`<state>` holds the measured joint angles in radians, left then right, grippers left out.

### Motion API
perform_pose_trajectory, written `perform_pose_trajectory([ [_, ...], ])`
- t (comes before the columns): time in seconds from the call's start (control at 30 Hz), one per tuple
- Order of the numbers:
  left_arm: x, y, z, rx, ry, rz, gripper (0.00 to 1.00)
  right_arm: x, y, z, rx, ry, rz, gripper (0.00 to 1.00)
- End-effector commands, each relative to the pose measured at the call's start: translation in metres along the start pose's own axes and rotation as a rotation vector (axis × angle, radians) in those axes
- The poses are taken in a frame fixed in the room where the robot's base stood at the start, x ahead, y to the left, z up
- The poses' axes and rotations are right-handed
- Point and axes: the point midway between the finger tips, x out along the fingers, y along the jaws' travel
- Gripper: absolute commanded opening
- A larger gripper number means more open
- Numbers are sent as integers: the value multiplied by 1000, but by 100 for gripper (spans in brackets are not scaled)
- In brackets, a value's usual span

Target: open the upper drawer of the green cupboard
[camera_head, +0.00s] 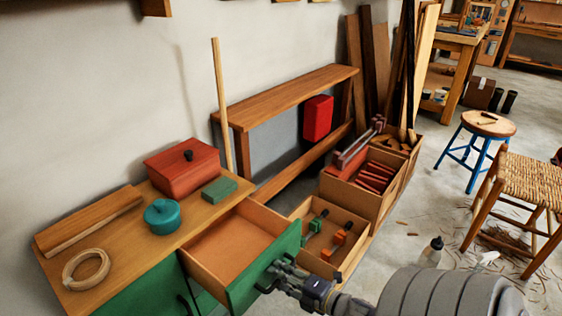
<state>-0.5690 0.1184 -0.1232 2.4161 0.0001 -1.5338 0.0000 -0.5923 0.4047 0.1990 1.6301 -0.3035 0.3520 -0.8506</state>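The green cupboard (143,297) stands at the lower left with a wooden top. Its upper drawer (232,248) is pulled well out, and its empty wooden inside shows. My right gripper (277,273) is at the drawer's green front, by the dark handle (266,287). The fingers are small and partly merged with the handle, so I cannot tell whether they are closed on it.
On the cupboard top are a red box (182,167), a teal pot (162,217), a green block (219,190) and a ring (86,268). Wooden crates (346,200) stand close beyond the drawer. A bottle (432,252) and stools stand on the floor at right.

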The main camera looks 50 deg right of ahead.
Motion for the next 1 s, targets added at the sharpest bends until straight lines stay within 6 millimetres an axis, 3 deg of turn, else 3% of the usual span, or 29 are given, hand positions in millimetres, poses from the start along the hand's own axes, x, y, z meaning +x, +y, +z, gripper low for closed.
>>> perform_pose_trajectory([
  [0.17, 0, 0, 0, 0, 0, 0, 40, -13, -2, 0, 1, -1, -3, 30],
  [0.7, 0, 0, 1, 0, -1, 0, 40, -107, -1, 0, 1, -1, -1, 30],
  [1.0, 0, 0, 1, 0, -1, 0, 40, -120, 0, 0, 0, 0, 1, 30],
])
